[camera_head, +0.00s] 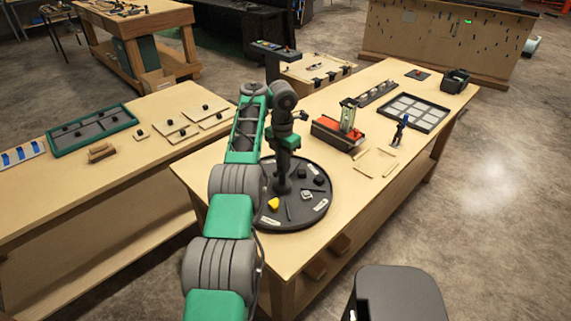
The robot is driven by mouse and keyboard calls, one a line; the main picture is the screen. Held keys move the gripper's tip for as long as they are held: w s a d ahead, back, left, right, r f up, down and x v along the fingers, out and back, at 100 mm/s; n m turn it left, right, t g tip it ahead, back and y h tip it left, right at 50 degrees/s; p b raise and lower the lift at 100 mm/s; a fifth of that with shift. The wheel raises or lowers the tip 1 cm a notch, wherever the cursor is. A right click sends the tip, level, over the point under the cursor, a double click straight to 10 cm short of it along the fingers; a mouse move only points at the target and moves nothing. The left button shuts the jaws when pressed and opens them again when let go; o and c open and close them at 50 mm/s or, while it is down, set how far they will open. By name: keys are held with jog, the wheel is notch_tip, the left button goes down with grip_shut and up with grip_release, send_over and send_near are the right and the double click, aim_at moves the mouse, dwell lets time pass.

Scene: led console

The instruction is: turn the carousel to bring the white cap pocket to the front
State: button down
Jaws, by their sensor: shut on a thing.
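The carousel (299,217) is a round dark disc on the near end of the right-hand workbench. A yellow piece (274,204) sits at its front left, a whitish-grey piece (307,195) at its right, and black pieces (319,180) toward the back right. Pale labels lie along its rim. I cannot tell for sure which piece is the white cap. My gripper (283,189) points down onto the disc near its middle, shut on a part of the carousel. My arm hides the disc's left side, and the gripped part is too small to make out.
A red-and-grey device (339,134) stands behind the carousel, with a dark figure-like item (400,130) and a compartment tray (413,112) farther right. Another bench (110,170) with boards and a green-framed tray is on the left. Bare bench top lies right of the carousel.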

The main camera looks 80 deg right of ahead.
jog(key=shift+r, duration=0.15)
dwell(0.3)
jog(key=c, duration=1.4)
grip_release()
jog(key=shift+c, duration=0.2)
notch_tip(320, 180, up, 8)
jog(key=p, duration=0.3)
jog(key=shift+f, duration=0.2)
